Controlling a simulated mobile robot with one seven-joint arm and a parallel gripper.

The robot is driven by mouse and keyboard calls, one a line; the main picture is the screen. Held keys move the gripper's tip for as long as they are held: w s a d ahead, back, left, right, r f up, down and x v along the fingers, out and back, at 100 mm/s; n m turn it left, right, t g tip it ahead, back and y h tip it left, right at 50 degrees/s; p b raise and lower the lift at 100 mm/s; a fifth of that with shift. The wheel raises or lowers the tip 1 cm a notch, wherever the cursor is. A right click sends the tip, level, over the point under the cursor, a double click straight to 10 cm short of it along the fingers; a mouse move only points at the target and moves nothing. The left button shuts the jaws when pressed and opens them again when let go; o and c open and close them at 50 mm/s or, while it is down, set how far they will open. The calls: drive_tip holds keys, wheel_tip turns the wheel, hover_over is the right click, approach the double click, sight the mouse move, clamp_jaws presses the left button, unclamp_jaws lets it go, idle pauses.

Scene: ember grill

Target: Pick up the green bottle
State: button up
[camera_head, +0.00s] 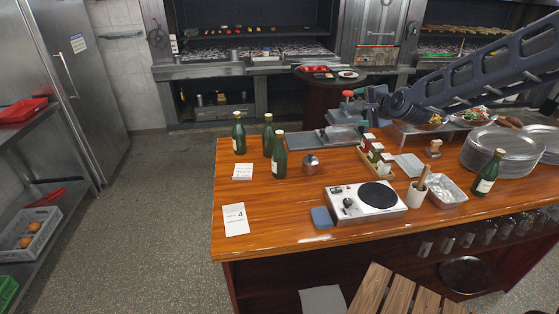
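Several green bottles with cream labels and tan tops stand upright on the wooden counter (290,205). Three are grouped at its left end: one green bottle (238,134) at the far left, one green bottle (267,136) at the back, and one green bottle (279,158) nearest me. Another green bottle (487,176) stands alone at the right, beside stacked plates. My arm reaches in from the upper right. My gripper (372,96) is above the back of the counter, well right of the three bottles and apart from them. Its fingers are too small and dark to read.
A hot plate (366,200), a metal jar (310,164), a spice rack (376,157), a foil tray (444,190) and a utensil cup (417,194) crowd the counter's middle. Metal equipment (340,134) stands below my gripper. Paper cards (236,219) lie at left. Floor left of the counter is clear.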

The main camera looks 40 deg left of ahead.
sight(279, 157)
drive_tip(key=s+a+r+m+t+y, duration=0.1)
drive_tip(key=s+a+r+m+t, duration=0.1)
drive_tip(key=s+a+m, duration=0.7)
drive_tip(key=s+a+r+m+t+y, duration=0.2)
drive_tip(key=s+a+r+m, duration=0.1)
drive_tip(key=s+a+m, duration=0.65)
drive_tip(key=shift+m, duration=0.95)
drive_tip(key=f, duration=0.9)
drive_tip(key=w+d+f, duration=0.1)
drive_tip(key=f, duration=1.8)
drive_tip(key=shift+w+d, duration=0.2)
drive_tip(key=shift+d, duration=0.2)
drive_tip(key=shift+w+a+f, duration=0.15)
drive_tip(key=shift+w+a, duration=0.05)
drive_tip(key=shift+x, duration=5.15)
drive_tip(key=shift+w+d, duration=0.1)
drive_tip(key=c, duration=1.4)
